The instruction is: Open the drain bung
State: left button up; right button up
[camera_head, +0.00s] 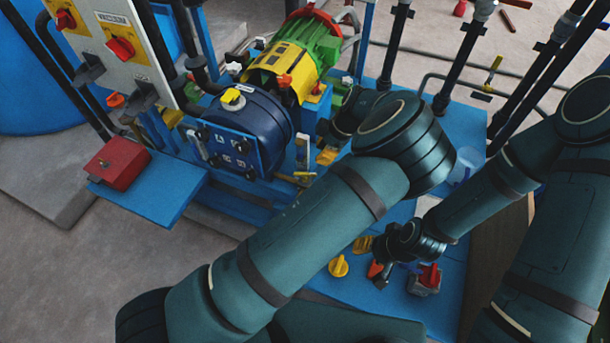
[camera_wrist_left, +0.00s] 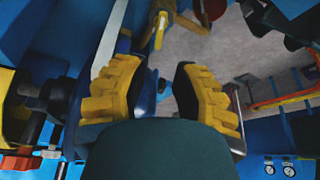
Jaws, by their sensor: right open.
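My left gripper (camera_head: 328,155) is beside the right end of the blue vessel (camera_head: 250,130) in the head view, partly hidden by its own wrist. In the left wrist view its yellow ribbed fingers (camera_wrist_left: 165,92) stand apart with nothing clearly held between them. Beyond the fingertips is a yellow-handled valve (camera_wrist_left: 160,28). I cannot tell which part is the drain bung. My right gripper (camera_head: 376,256) is low over the blue deck, close to small yellow and red handles, and is open.
A green and yellow motor (camera_head: 300,55) stands behind the vessel. A red box (camera_head: 117,163) sits on a blue shelf at left. A yellow knob (camera_head: 339,265) and a red-handled valve (camera_head: 428,278) are on the deck. Dark vertical pipes (camera_head: 455,60) stand at the right.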

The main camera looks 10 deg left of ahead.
aim_at(306, 175)
pick_arm(q)
jog(key=b+x, duration=0.2)
jog(key=x, duration=1.1)
jog(key=shift+d+f, duration=0.1)
jog(key=shift+f, duration=0.05)
grip_shut()
